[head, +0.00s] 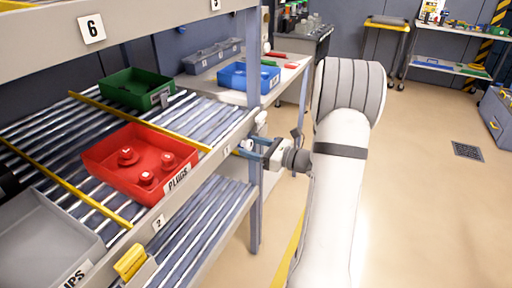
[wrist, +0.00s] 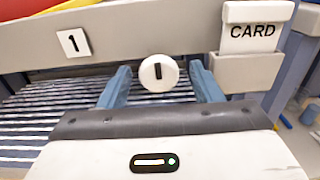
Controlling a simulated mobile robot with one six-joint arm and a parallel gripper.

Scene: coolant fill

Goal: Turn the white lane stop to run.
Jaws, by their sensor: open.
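The white lane stop (wrist: 158,72) is a round white knob with a dark upright mark, on the grey front rail right of the number 1 label. In the wrist view it sits between the two blue fingers of my gripper (wrist: 165,80), with gaps on both sides. My gripper is open. In the head view my gripper (head: 252,150) is at the right end of the rack's front rail, and the white knob (head: 248,145) shows small beside the fingers. I cannot tell how deep the fingers reach around it.
A white card in a holder (wrist: 253,45) is right of the knob. A red bin marked PLUGS (head: 122,178) and a green bin (head: 128,90) stand on the rollers. A rack post (head: 254,210) is close by my gripper.

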